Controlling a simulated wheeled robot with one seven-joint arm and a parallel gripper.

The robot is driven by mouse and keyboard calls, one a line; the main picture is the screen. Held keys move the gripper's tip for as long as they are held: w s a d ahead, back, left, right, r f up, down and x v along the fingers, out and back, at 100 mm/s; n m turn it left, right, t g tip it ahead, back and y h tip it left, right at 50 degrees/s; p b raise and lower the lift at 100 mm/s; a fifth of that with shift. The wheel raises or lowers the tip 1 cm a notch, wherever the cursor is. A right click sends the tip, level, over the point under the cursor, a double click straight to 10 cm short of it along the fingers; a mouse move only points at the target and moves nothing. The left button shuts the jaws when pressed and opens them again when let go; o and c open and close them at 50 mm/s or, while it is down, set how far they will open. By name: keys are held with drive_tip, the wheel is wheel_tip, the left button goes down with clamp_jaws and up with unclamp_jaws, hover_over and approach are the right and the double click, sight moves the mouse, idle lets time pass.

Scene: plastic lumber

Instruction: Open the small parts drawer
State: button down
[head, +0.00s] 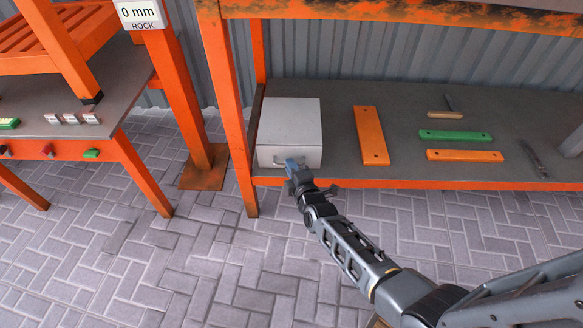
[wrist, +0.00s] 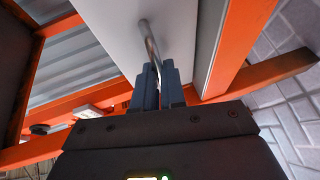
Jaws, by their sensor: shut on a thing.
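The small parts drawer unit (head: 290,122) is a pale grey box at the left end of the orange-framed shelf. Its front faces me, and I see no clear gap around it. The metal bar handle (wrist: 149,40) shows in the wrist view against the pale drawer front (wrist: 120,25). My gripper (head: 291,164) is at the lower front of the box. In the wrist view its two blue-grey fingers (wrist: 158,82) are shut on the handle, and they hide its lower part. The inside of the drawer is not visible.
The grey shelf (head: 385,95) has an orange front edge and an orange post (head: 232,110) left of the box. An orange bar (head: 371,135), a green bar (head: 455,135) and tools lie to the right. A table (head: 60,125) stands at left. The paved floor in front is clear.

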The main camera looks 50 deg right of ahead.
drive_tip(key=s+a+p, duration=0.3)
drive_tip(key=s+a, duration=0.5)
drive_tip(key=a, duration=0.3)
drive_tip(key=shift+s+a+p, duration=0.2)
drive_tip(key=shift+s+p, duration=0.2)
drive_tip(key=c, duration=1.2)
unclamp_jaws()
drive_tip(key=p+v, duration=0.2)
drive_tip(key=v, duration=0.5)
drive_tip(key=shift+s, duration=0.35)
drive_tip(key=shift+a, duration=0.25)
